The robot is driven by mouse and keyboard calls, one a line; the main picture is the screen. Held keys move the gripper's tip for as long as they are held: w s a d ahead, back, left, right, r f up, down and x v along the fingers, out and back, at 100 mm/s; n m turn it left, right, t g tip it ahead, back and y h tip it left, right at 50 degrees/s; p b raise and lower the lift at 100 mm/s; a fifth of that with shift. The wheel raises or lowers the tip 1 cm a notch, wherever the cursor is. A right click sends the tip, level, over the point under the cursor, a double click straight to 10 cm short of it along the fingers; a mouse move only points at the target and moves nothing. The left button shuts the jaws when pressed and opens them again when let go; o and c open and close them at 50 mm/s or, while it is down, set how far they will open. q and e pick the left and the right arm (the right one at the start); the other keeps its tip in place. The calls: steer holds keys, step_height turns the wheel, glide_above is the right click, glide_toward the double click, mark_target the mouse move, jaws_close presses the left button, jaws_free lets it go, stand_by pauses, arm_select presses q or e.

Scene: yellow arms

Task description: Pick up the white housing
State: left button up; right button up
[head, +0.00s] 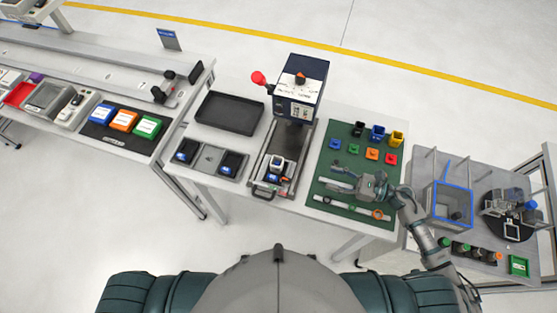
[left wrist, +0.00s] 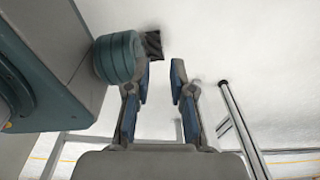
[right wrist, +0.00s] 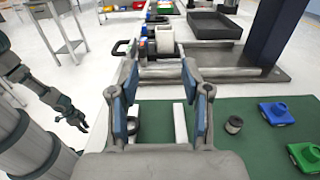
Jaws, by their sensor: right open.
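A small white part (head: 277,163), which looks like the white housing, sits in the carriage of the press, with blue and dark pieces beside it. It also shows in the right wrist view (right wrist: 165,40), beyond the fingertips. My right gripper (head: 336,178) is open and empty above the green mat, right of the press and apart from the white part; its fingers (right wrist: 160,76) point toward the press. My left gripper (left wrist: 162,72) is open and empty over the floor, outside the head view.
The press (head: 302,85) has a red-knobbed lever (head: 258,78). The green mat (head: 325,150) holds white bars (head: 343,208), coloured blocks and small bins. A black tray (head: 230,113) lies left of the press. A blue-edged bin (head: 452,200) stands on the right table.

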steer(key=shift+w+a+f+b, duration=0.2)
steer(key=shift+w+f, duration=0.15)
steer(key=shift+f, duration=0.15)
steer(key=shift+w+a+f+b, duration=0.1)
steer(key=shift+w+f+b, duration=0.15)
steer(key=shift+f, duration=0.2)
steer(key=p, duration=0.2)
glide_toward(283, 163)
steer(key=shift+s+a+r, duration=0.1)
steer(key=shift+a+r, duration=0.15)
steer(key=shift+r, duration=0.2)
steer(key=x, duration=0.2)
steer(key=p+x, duration=0.1)
steer(key=x, duration=0.1)
steer(key=shift+f, duration=0.25)
steer(key=p+x, duration=0.1)
steer(key=x, duration=0.5)
steer(key=shift+a+f, duration=0.1)
steer(key=shift+a, duration=0.15)
arm_select(q)
steer(key=shift+s+a+r, duration=0.4)
steer(key=shift+s+r, duration=0.3)
steer(key=shift+s, duration=0.1)
arm_select(e)
steer(key=shift+d, duration=0.15)
steer(key=c, duration=0.8)
